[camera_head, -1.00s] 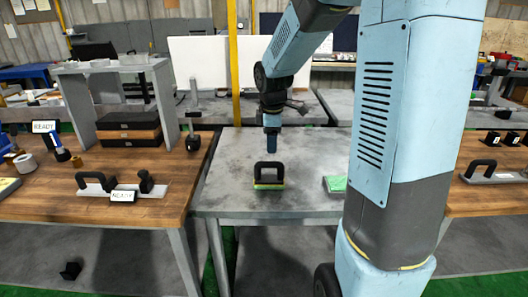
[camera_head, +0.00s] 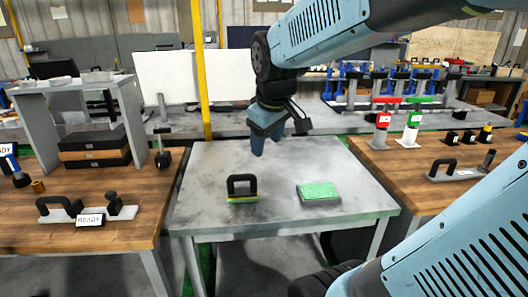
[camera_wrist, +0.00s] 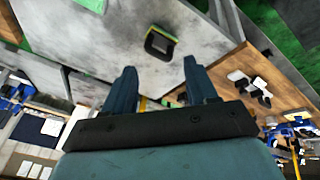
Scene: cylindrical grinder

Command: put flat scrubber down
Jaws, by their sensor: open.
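The flat scrubber (camera_head: 242,197), with a black loop handle over a thin yellow-green pad, rests upright on the grey metal table (camera_head: 215,170). In the wrist view the scrubber (camera_wrist: 160,43) shows beyond the fingertips, apart from them. My gripper (camera_head: 266,146) is open and empty, above the table and behind and slightly right of the scrubber in the head view. Its two spread fingers also show in the wrist view (camera_wrist: 159,72), with nothing between them.
A green-topped grey block (camera_head: 318,191) lies on the table right of the scrubber. Wooden benches with tools stand left (camera_head: 130,230) and right (camera_head: 400,160). A yellow post (camera_head: 200,70) rises behind the table. The table's front is clear.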

